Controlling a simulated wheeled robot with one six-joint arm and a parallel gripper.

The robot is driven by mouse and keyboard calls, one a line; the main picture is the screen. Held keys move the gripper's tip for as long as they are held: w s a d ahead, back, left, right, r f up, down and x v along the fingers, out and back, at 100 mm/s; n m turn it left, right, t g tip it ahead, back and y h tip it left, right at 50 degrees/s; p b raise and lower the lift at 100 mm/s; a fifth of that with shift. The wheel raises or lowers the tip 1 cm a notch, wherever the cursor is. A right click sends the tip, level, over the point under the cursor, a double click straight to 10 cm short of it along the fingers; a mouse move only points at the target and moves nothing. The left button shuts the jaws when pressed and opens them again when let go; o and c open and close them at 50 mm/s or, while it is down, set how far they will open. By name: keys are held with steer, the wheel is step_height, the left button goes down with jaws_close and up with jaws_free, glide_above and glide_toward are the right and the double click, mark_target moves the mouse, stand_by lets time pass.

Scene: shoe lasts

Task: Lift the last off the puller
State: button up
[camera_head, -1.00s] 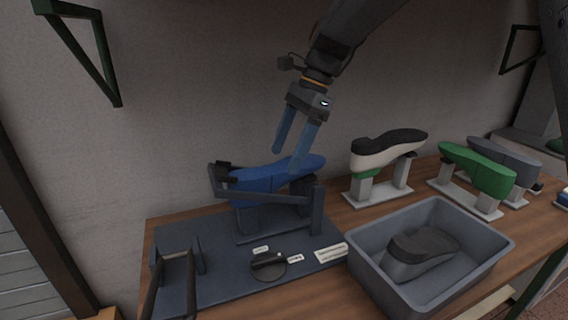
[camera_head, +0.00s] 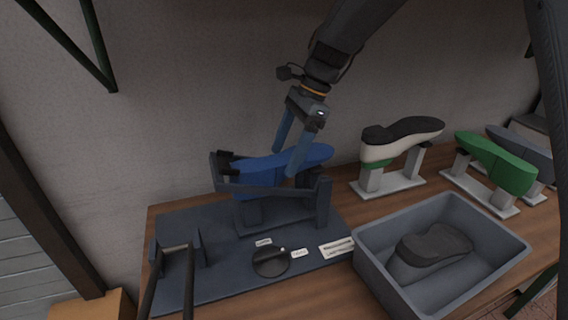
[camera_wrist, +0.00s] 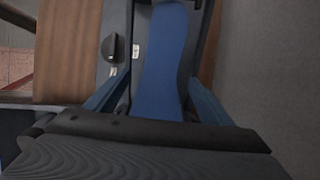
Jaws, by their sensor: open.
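The blue last (camera_head: 262,170) lies sole up on the dark puller (camera_head: 282,212), within its frame. In the wrist view the last (camera_wrist: 165,60) runs up the middle of the picture between the two blue fingers. My gripper (camera_head: 290,160) is open, with one finger on each side of the last near its middle. I cannot tell whether the fingers touch it. The gripper also shows in the wrist view (camera_wrist: 152,92). The near finger hides part of the last.
A dial (camera_head: 270,262) and labels lie on the puller's base plate (camera_head: 215,265), with a lever frame (camera_head: 172,258) at left. A grey bin (camera_head: 372,262) holding a dark last (camera_head: 434,245) stands at right. White (camera_head: 385,155) and green (camera_head: 500,165) lasts stand on holders behind it.

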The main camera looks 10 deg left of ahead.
steer(key=shift+s+a+f, duration=0.1)
steer(key=shift+a+f, duration=0.1)
steer(key=shift+f, duration=0.5)
steer(key=c, duration=1.6)
steer(key=shift+r, duration=0.2)
